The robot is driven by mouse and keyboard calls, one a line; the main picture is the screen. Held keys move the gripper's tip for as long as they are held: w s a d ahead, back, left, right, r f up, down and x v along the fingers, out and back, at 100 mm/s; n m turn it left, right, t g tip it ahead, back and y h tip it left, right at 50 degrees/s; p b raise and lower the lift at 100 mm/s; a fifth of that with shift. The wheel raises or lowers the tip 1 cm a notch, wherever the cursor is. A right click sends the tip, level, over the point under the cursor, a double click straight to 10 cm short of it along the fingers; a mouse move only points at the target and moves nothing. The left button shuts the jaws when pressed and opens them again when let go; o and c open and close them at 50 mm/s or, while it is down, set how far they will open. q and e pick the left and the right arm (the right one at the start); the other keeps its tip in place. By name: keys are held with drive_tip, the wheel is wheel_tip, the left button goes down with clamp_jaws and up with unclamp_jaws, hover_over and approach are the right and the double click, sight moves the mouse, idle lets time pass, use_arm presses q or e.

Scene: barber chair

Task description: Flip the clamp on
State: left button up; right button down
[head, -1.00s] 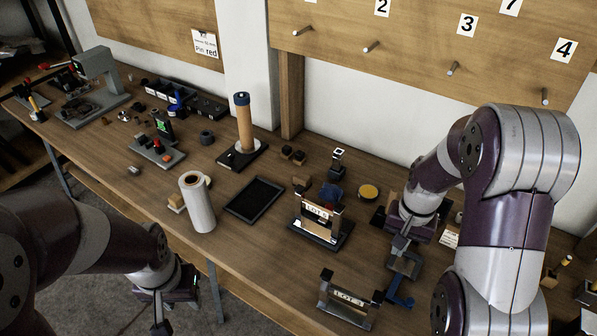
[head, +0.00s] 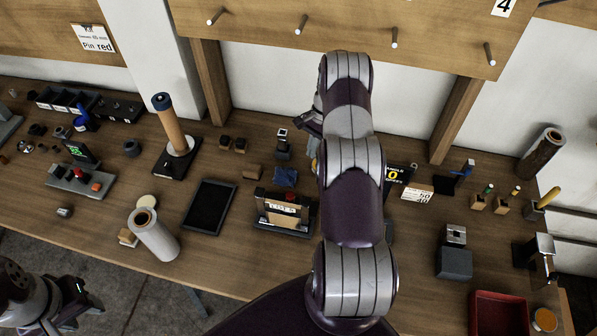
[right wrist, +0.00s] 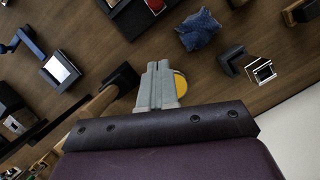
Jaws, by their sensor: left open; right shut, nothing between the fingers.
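I cannot tell for certain which thing is the clamp. A blue lever arm (right wrist: 26,40) beside a grey square plate (right wrist: 61,70) shows at the upper left of the right wrist view; my right arm seems to hide it in the head view. My right gripper (right wrist: 157,86) is shut and empty, above the bench in front of a yellow disc (right wrist: 181,84), partly hiding it. In the head view it is beside the upper arm, near the wall (head: 308,122). My left gripper (head: 78,298) is open at the lower left, off the bench edge.
A labelled stand with a red top (head: 283,211), a blue cloth (head: 286,177) and a black tray (head: 209,206) lie left of my right arm. A grey block (head: 454,262) and red bin (head: 499,314) stand to the right. Pegs (head: 301,25) stick out above the bench.

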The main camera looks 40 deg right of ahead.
wheel_tip(320, 180, down, 3)
drive_tip(key=b, duration=0.7)
approach(289, 201)
drive_tip(key=f, duration=0.1)
drive_tip(key=d+f, duration=0.1)
drive_tip(key=w+d+f, duration=0.1)
drive_tip(key=shift+f, duration=0.25)
drive_tip(key=shift+s+a+f, duration=0.15)
drive_tip(key=shift+s+a, duration=0.15)
drive_tip(key=shift+a, duration=0.25)
drive_tip(key=shift+w+f, duration=0.1)
